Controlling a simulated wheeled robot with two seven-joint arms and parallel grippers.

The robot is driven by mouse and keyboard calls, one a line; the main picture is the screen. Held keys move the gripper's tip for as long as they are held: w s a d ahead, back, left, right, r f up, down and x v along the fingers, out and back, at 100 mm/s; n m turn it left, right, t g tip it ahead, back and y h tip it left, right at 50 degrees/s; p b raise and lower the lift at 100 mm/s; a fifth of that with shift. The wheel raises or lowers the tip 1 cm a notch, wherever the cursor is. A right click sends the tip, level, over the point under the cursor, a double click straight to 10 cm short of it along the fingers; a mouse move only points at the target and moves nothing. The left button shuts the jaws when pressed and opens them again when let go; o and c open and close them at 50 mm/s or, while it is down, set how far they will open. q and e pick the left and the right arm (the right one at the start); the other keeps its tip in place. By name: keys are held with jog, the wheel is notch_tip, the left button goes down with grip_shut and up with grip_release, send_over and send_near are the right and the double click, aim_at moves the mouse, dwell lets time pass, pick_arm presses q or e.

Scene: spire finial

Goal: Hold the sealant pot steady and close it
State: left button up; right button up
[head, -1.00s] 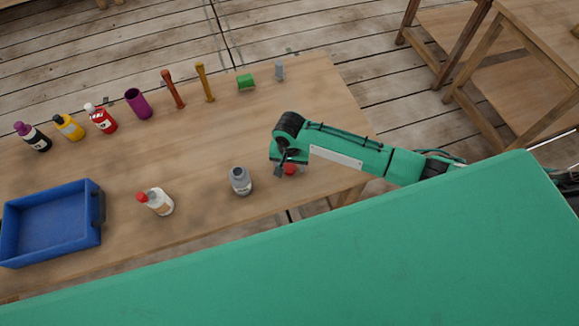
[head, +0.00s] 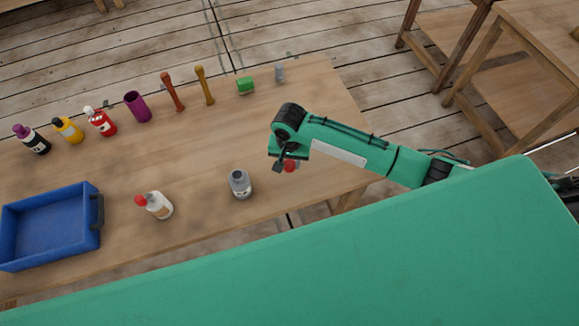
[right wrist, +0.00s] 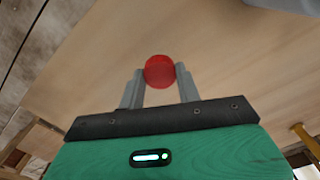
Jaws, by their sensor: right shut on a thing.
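The sealant pot (head: 240,184) is a small grey jar standing upright and without a lid near the front edge of the wooden table. My right gripper (head: 281,164) is just right of it, apart from it. The gripper is shut on a round red lid (right wrist: 160,71), which sits between the fingertips in the right wrist view. The red lid also shows partly past the gripper in the head view (head: 291,166). My left gripper is not in view, and nothing holds the pot.
A blue tray (head: 97,237) is at the left. Along the back are several bottles, a purple cup (head: 138,107), two tools and a green block (head: 245,86). Table between is clear.

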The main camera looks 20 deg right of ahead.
aim_at(292, 164)
notch_tip(292, 164, up, 16)
jog(key=b, duration=0.2)
jog(key=s+d+r+n, duration=0.3)
jog(key=s+d+n, duration=0.1)
jog(key=d+n, duration=0.1)
jog(key=shift+s+d+r, duration=0.2)
jog(key=shift+s+d, duration=0.2)
jog(key=shift+d, duration=0.45)
